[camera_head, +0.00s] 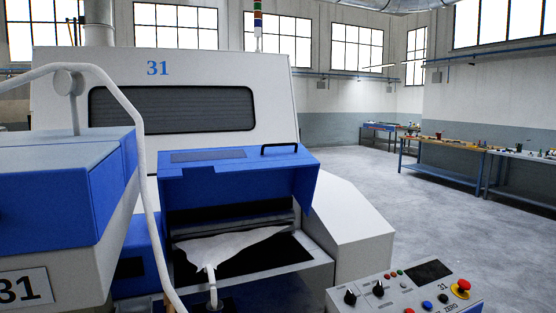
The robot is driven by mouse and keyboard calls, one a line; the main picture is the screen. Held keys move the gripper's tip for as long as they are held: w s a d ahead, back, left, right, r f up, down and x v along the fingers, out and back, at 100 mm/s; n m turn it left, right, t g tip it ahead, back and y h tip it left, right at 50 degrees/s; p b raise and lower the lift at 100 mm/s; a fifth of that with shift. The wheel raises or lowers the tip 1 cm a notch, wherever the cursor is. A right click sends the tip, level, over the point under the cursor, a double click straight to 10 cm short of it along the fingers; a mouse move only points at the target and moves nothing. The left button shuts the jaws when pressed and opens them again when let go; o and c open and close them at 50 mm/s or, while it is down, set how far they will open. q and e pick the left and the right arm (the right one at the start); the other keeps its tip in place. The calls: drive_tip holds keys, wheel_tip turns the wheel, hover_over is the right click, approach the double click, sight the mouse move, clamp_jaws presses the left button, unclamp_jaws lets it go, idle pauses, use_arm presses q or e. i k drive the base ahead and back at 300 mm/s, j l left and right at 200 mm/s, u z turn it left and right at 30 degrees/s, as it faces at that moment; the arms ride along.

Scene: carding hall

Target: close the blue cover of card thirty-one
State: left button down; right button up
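Card thirty-one (310,95) is a large white machine with a blue 31 and a dark window on its front. Its blue cover (235,175) stands raised, with a black handle (280,148) at the top right. Below the cover an opening shows dark rollers (232,216) and a pale web of fibre (235,247) narrowing to a white spout at the front. Neither of my grippers is in view.
A blue and white machine part (60,190) with a 31 plate stands at the left, beside a curved white pipe (130,105). A control panel (400,290) with knobs and a red button is front right. Workbenches (440,163) stand behind open grey floor.

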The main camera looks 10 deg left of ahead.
sight(195, 178)
drive_tip(key=i+l+z, duration=0.1)
drive_tip(key=i+z, duration=0.2)
drive_tip(key=i, duration=0.2)
drive_tip(key=i+z, duration=0.3)
drive_tip(key=i, duration=0.2)
